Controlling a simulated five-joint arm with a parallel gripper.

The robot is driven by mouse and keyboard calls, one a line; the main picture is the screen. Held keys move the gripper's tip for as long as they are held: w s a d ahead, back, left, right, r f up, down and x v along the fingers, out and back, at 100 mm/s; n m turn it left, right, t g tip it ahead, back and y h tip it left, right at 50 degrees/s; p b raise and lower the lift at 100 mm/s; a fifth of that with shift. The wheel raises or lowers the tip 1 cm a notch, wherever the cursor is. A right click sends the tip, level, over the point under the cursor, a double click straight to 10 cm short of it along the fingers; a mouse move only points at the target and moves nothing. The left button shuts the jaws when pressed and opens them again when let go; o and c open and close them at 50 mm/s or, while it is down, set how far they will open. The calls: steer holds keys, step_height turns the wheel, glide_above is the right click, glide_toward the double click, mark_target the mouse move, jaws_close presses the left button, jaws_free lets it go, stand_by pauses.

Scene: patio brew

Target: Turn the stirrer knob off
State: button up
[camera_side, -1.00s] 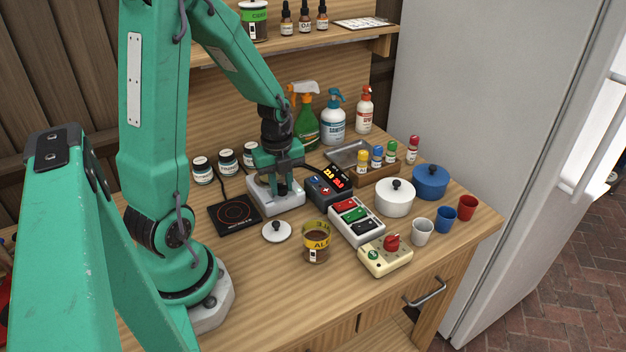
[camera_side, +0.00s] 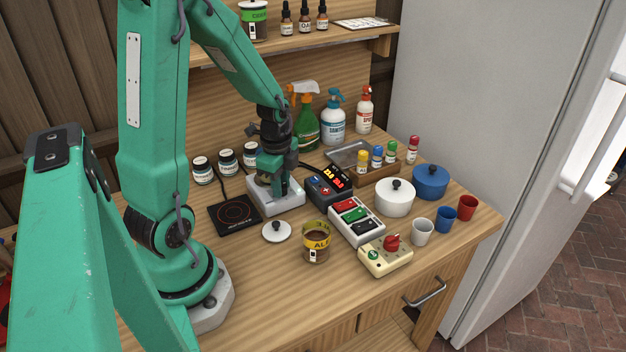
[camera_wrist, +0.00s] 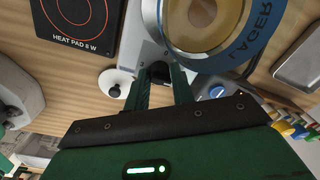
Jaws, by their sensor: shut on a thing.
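The stirrer (camera_side: 287,199) is a pale grey box on the bench, beside the black heat pad; its body also shows in the wrist view (camera_wrist: 142,45). A jar with a blue LAGER band (camera_wrist: 255,38) sits on it in the wrist view. My gripper (camera_side: 264,185) is down at the stirrer's near side. In the wrist view, my gripper's green fingers (camera_wrist: 159,76) are closed around a small dark knob at the stirrer's edge. The knob's pointer and setting are hidden by the fingers.
The black heat pad (camera_side: 235,214) lies left of the stirrer, and a white lid (camera_side: 276,231) in front. A dark controller (camera_side: 327,190) with a lit display stands close on the right. A jar (camera_side: 316,246) and a switch box (camera_side: 356,222) stand nearer the front.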

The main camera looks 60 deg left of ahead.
steer(key=n, duration=0.5)
steer(key=shift+s+d, duration=0.1)
steer(key=shift+d, duration=0.1)
steer(key=shift+n, duration=0.3)
steer(key=shift+f, duration=0.1)
steer(key=o, duration=1)
steer(key=shift+a+r, duration=0.1)
steer(key=shift+r, duration=0.15)
steer(key=shift+r, duration=0.45)
steer(key=shift+s+r, duration=0.1)
steer(key=shift+r, duration=3.15)
